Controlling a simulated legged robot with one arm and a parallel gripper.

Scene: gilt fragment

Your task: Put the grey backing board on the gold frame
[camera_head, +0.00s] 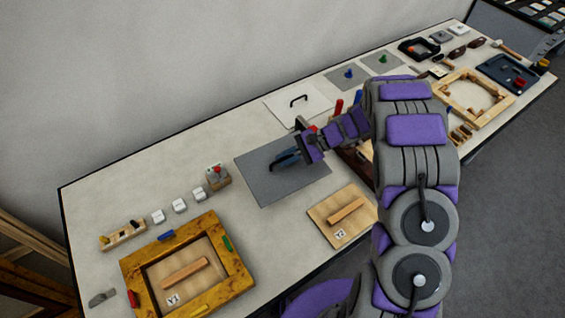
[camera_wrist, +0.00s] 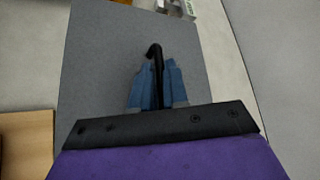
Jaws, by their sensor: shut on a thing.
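The grey backing board (camera_head: 262,182) is a flat rectangle at the middle of the table, and it fills much of the wrist view (camera_wrist: 95,60). My gripper (camera_head: 285,160) is over it, with blue fingers (camera_wrist: 157,85) shut on the board's black handle (camera_wrist: 155,52). I cannot tell whether the board rests on the table or is slightly raised. The gold frame (camera_head: 133,275) lies at the near left, apart from the board. Inside it is a light wooden panel with a wooden bar (camera_head: 185,269) and a label. Coloured pieces, blue, green and red, sit around the frame.
A small block with a red top (camera_head: 217,176) and several white blocks (camera_head: 179,205) stand between board and frame. A wooden panel with a bar (camera_head: 340,215) lies at the near edge. A white board (camera_head: 298,102) lies behind. A pale wooden frame (camera_head: 480,97) is far right.

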